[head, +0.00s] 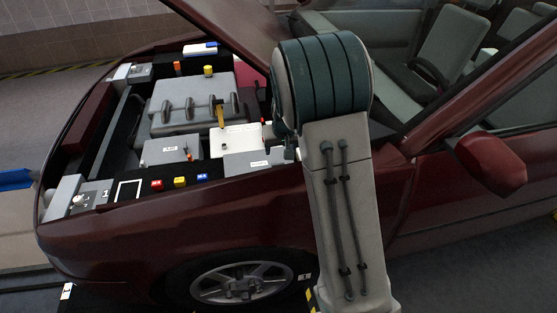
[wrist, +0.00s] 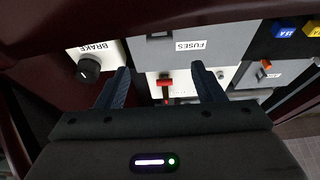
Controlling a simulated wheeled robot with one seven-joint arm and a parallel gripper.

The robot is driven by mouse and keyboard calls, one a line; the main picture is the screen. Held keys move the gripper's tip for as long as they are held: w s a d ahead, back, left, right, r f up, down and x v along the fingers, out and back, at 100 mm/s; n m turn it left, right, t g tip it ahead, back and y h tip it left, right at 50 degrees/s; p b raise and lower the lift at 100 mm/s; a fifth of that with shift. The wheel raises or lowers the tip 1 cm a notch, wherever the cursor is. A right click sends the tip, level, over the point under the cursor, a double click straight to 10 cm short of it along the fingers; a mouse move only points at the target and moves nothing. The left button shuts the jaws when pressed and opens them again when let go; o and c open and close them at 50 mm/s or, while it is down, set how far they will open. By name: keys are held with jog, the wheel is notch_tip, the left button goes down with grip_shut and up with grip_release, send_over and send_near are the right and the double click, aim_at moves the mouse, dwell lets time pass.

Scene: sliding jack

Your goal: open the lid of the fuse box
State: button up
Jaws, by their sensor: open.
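The fuse box is a grey box with a flat grey lid (wrist: 222,32) and a white FUSES label (wrist: 190,45), upside down in the wrist view. The lid looks shut. In the head view a grey labelled box (head: 240,163) near the car's near fender seems to be the same one. My gripper (wrist: 160,68) is open and empty, its two dark fingers apart below the label in the wrist view. I cannot tell whether a fingertip touches the box. In the head view my arm hides most of the gripper.
A white BRAKE box with a black cap (wrist: 88,69) stands left of the fuse box in the wrist view. A red handle (wrist: 165,82) shows between the fingers. A grey box with an orange latch (wrist: 265,67) is at right. The dark red car body (head: 270,208) borders the bay.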

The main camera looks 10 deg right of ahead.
send_near(278, 160)
jog(key=f, duration=0.1)
jog(key=s+f, duration=0.1)
jog(key=a+f, duration=0.1)
jog(key=shift+s+f+p, duration=0.35)
jog(key=shift+f+p, duration=0.05)
jog(key=shift+c, duration=0.3)
grip_shut()
jog(key=w+r, duration=0.3)
jog(key=r, duration=0.2)
jog(key=shift+w, duration=0.25)
grip_release()
jog(key=shift+o, duration=0.3)
jog(key=shift+w+f, duration=0.15)
jog(key=shift+f, duration=0.05)
